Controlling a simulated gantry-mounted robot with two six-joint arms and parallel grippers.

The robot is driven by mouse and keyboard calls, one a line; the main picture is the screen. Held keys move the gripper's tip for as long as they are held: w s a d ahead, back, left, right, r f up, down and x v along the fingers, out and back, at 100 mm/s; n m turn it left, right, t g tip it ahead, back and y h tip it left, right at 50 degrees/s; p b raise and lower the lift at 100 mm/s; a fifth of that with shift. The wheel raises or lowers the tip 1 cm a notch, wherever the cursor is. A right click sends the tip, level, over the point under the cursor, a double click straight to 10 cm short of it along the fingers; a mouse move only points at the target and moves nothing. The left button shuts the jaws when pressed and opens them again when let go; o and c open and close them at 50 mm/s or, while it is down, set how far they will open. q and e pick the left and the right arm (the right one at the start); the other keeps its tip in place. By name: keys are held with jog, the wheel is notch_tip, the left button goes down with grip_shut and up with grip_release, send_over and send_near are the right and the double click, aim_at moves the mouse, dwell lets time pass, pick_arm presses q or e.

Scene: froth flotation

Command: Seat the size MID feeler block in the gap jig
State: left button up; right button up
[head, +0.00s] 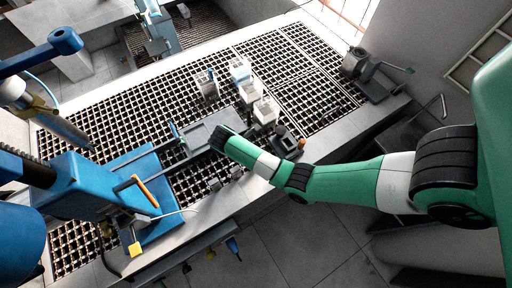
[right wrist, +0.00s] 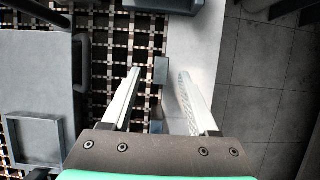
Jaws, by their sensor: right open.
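Small grey blocks lie near the bench's front edge in the head view, one block (head: 215,184) left of another block (head: 236,172). In the right wrist view one block (right wrist: 161,70) shows between the fingertips of my right gripper (right wrist: 160,73), and another block (right wrist: 156,127) shows closer to the palm. I cannot read any size marks. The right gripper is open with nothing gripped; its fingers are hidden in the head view. A flat grey plate (head: 197,137), possibly the gap jig, lies on the grating; the right wrist view shows a plate with a raised square frame (right wrist: 35,118). My left gripper is not visible.
White containers (head: 240,70) stand on the grating behind the plate. A blue machine (head: 85,185) stands at left. A dark fixture (head: 287,141) sits beside my right forearm. A metal device with a lever (head: 372,85) stands at the far right end. The back grating is mostly clear.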

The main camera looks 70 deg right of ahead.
jog(key=x, duration=0.5)
jog(key=shift+a+f+b, duration=0.15)
jog(key=shift+a+b, duration=0.05)
jog(key=shift+b, duration=0.2)
jog(key=shift+w, duration=0.1)
grip_shut()
